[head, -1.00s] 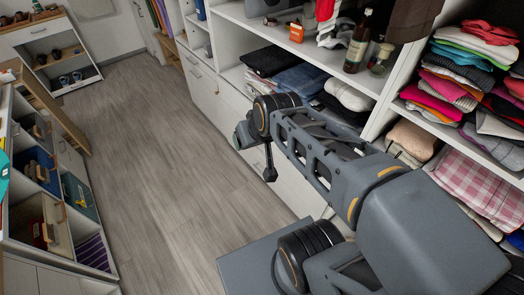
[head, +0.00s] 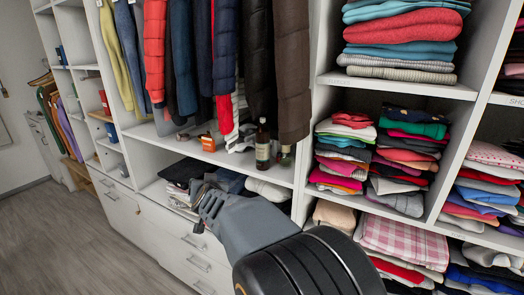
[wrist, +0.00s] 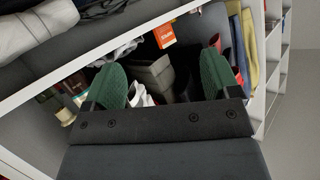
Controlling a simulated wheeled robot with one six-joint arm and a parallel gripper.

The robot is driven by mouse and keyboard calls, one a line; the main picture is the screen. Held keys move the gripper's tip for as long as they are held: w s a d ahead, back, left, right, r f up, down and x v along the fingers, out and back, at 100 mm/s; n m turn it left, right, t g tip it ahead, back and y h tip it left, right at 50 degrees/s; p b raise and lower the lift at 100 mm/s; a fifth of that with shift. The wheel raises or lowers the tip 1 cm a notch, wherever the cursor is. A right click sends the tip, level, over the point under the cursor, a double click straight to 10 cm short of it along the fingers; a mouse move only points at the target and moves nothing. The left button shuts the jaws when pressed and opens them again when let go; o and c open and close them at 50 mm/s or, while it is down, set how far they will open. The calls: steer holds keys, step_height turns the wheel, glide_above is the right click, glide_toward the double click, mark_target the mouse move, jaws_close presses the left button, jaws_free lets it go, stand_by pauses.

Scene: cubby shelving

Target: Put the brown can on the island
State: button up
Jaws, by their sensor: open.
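I cannot clearly make out a brown can. A small brownish item (head: 182,137), too small to identify, lies on the shelf left of the orange box. A dark brown bottle (head: 262,146) with a pale label stands farther right on that shelf, beside a small jar (head: 285,155). My gripper (head: 203,190) is in front of the cubby below, near folded dark clothes. In the wrist view, my gripper (wrist: 161,72) is open, with green pads apart and nothing held between them. The island is not identifiable in the current views.
The orange box (head: 207,143) also shows beyond my fingers in the wrist view (wrist: 165,34). Hanging clothes (head: 185,55) drop close above the shelf (head: 225,158). Folded stacks (head: 340,150) fill cubbies at right. Drawers (head: 170,235) lie below. Grey floor (head: 70,240) is clear at left.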

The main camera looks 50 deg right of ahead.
steer(key=s+d+r+m+g+h, duration=0.2)
steer(key=d+r+m+h, duration=0.15)
steer(key=d+h, duration=0.3)
steer(key=m+g+h, duration=0.2)
steer(key=g+h, duration=0.1)
steer(key=h, duration=0.1)
glide_toward(260, 145)
steer(key=p+x, duration=0.1)
steer(key=x, duration=0.5)
steer(key=shift+w+d, duration=0.15)
steer(key=shift+p+x, duration=0.75)
steer(key=shift+x, duration=2.25)
steer(key=shift+f, duration=0.1)
steer(key=c, duration=1.2)
